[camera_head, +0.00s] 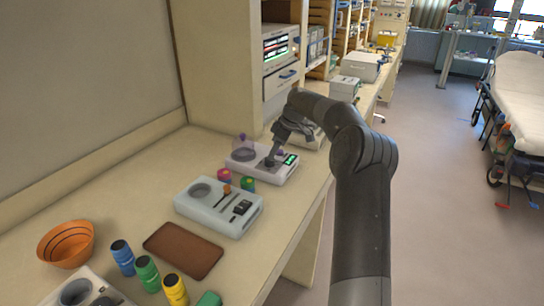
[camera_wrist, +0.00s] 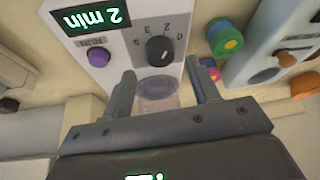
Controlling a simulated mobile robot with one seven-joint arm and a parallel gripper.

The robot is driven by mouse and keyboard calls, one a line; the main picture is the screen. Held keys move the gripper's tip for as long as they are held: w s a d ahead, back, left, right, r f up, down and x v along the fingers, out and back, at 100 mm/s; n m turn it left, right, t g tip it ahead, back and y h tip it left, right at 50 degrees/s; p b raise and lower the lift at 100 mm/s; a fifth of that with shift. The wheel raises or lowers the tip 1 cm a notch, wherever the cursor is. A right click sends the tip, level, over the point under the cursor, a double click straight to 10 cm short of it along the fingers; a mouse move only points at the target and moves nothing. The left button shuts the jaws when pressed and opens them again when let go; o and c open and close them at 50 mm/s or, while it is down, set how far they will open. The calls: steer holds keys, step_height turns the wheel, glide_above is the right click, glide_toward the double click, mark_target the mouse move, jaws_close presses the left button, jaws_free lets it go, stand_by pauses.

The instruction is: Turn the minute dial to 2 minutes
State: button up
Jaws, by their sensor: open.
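The white device (camera_head: 285,172) stands on the bench, with a lit green display (camera_head: 290,159). In the wrist view its display (camera_wrist: 90,16) reads "2 min". The black minute dial (camera_wrist: 159,50) sits on its panel among printed marks; its pale pointer line faces the top of the picture, toward the marks. A purple button (camera_wrist: 98,57) lies left of the dial. My gripper (camera_wrist: 161,66) is open, with its two fingers apart, just short of the dial and on either side of it, holding nothing. In the head view my gripper (camera_head: 270,160) is over the device and hides the dial.
A second pale device (camera_head: 219,222) stands nearer on the bench, with pink and green pieces (camera_head: 248,184) between the two. A brown tray (camera_head: 183,250), an orange bowl (camera_head: 66,243) and several coloured jars are at the front. A stretcher (camera_head: 520,95) stands across the aisle.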

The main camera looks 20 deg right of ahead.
steer(key=v, duration=0.7)
steer(key=s+a+r+m+h, duration=0.2)
steer(key=s+a+r, duration=0.4)
steer(key=s, duration=0.4)
steer(key=s+a+r+m+h, duration=0.2)
steer(key=s+a+r, duration=0.3)
steer(key=s+a, duration=0.4)
steer(key=s+f+m+t, duration=0.1)
steer(key=s+f+m, duration=0.2)
steer(key=s, duration=1.1)
steer(key=s+f+m+t, duration=0.2)
steer(key=s+f+m, duration=0.2)
steer(key=s, duration=1.1)
steer(key=shift+f, duration=0.4)
